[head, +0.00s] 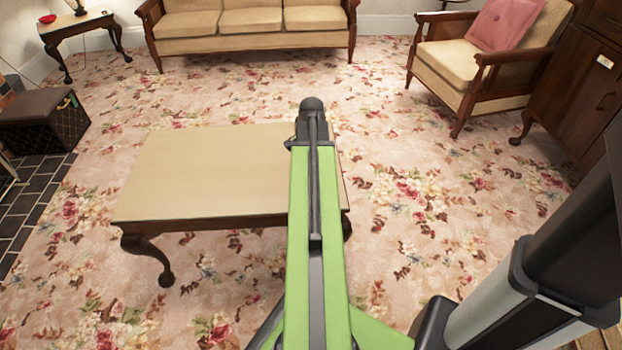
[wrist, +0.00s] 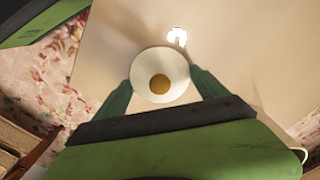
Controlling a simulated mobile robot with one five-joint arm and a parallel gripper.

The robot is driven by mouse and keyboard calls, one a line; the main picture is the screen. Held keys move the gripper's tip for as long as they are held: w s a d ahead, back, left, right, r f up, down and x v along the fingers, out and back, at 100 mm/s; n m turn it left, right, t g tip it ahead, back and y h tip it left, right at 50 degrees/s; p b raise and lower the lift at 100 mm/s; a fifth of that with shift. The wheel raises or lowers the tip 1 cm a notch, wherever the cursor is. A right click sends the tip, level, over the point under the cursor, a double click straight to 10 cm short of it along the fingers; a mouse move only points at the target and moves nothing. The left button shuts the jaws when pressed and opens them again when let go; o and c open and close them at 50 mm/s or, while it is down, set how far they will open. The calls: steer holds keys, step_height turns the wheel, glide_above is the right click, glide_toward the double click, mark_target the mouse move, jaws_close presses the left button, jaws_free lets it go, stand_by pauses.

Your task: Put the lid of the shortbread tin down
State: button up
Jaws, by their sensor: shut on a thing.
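A round white piece with a gold-brown centre, which looks like the lid (wrist: 160,85), sits between the two dark green fingers of my gripper (wrist: 160,82) in the wrist view. The fingers are shut on its left and right sides. The pale top of the low table (wrist: 240,45) lies beneath it; how far the lid is above the table I cannot tell. In the head view the table (head: 200,175) stands in front of me, and my arm hides the gripper and lid. I cannot make out the tin body in either view.
A small bright white spot (wrist: 177,37) shows on the tabletop beyond the lid; I cannot tell what it is. The visible tabletop in the head view is bare. A sofa (head: 250,22), an armchair (head: 480,60) and a dark box (head: 45,120) stand around open carpet.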

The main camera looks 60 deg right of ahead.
steer(key=shift+f, duration=0.2)
steer(key=o, duration=1.2)
steer(key=shift+s, duration=0.1)
steer(key=shift+r, duration=0.15)
step_height(320, 180, up, 12)
steer(key=p, duration=1.2)
steer(key=shift+p, duration=0.3)
